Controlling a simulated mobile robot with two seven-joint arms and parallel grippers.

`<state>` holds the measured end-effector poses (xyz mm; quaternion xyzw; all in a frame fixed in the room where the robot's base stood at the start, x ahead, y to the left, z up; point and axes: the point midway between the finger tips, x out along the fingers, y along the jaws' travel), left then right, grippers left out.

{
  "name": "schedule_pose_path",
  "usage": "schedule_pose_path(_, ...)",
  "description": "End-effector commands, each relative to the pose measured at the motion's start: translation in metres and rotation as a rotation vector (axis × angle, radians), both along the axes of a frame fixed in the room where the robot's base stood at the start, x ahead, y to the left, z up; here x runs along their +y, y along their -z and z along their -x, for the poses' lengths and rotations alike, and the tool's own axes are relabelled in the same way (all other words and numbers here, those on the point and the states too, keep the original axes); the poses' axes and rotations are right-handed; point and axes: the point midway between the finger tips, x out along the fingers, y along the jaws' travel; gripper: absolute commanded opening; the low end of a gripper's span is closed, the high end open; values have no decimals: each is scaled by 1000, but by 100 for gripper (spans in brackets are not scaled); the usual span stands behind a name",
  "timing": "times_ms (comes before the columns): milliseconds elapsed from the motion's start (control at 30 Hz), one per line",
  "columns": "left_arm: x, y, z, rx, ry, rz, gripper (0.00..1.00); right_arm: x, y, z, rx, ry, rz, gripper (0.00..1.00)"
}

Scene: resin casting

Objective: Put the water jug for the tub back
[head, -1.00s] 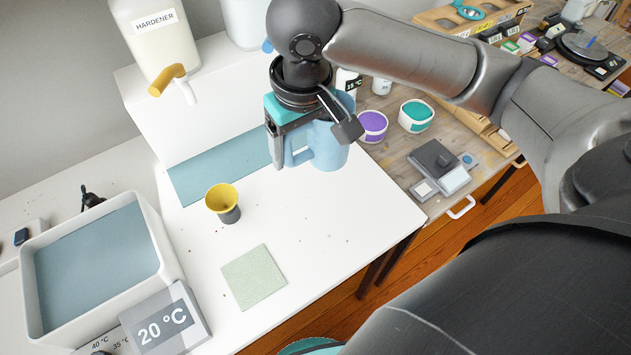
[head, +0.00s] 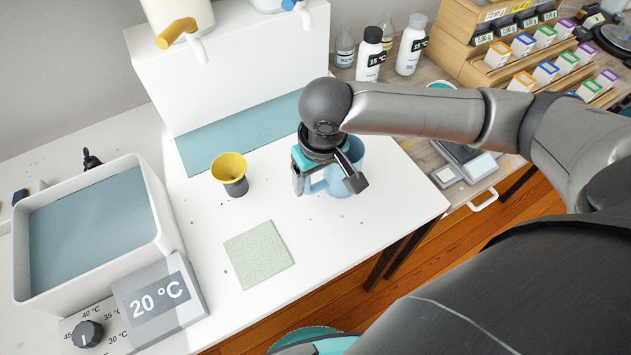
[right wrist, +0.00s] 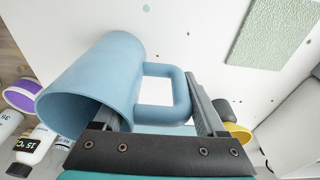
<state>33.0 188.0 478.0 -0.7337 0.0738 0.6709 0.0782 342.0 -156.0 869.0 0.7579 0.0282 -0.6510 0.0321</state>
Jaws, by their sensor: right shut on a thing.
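The water jug is a light blue cup-shaped jug (head: 350,177) with a square handle, over the right part of the white table in the head view. My right gripper (head: 318,186) is shut on its handle side, and the arm hides part of the jug. In the right wrist view the jug (right wrist: 95,78) shows its wide rim near the fingers (right wrist: 165,118), with the handle between them. I cannot tell whether its base touches the table. The white tub (head: 160,215) with blue-grey water stands at the left. My left gripper is not in view.
A yellow-and-grey cup (head: 230,175) and a pale green mat (head: 258,254) lie left of the jug. A blue strip (head: 235,133) runs along the white dispenser stand (head: 240,70). A 20 °C display (head: 158,300) stands before the tub. Bottles and a scale (head: 465,160) are at right.

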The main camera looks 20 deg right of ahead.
Motion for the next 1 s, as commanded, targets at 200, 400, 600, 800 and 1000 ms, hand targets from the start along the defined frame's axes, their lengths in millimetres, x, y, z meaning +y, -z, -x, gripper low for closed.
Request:
schedule_pose_path(200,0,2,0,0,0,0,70,0,6,0,-1,-1,-1,0)
schedule_pose_path(400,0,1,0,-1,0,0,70,0,7,0,0,0,-1,0)
schedule_pose_path(600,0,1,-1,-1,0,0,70,0,9,0,0,0,-1,89)
schedule_pose_path(800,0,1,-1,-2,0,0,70,0,9,0,0,0,-1,100)
schedule_pose_path(1000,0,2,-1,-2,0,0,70,0,6,0,-2,0,-1,100)
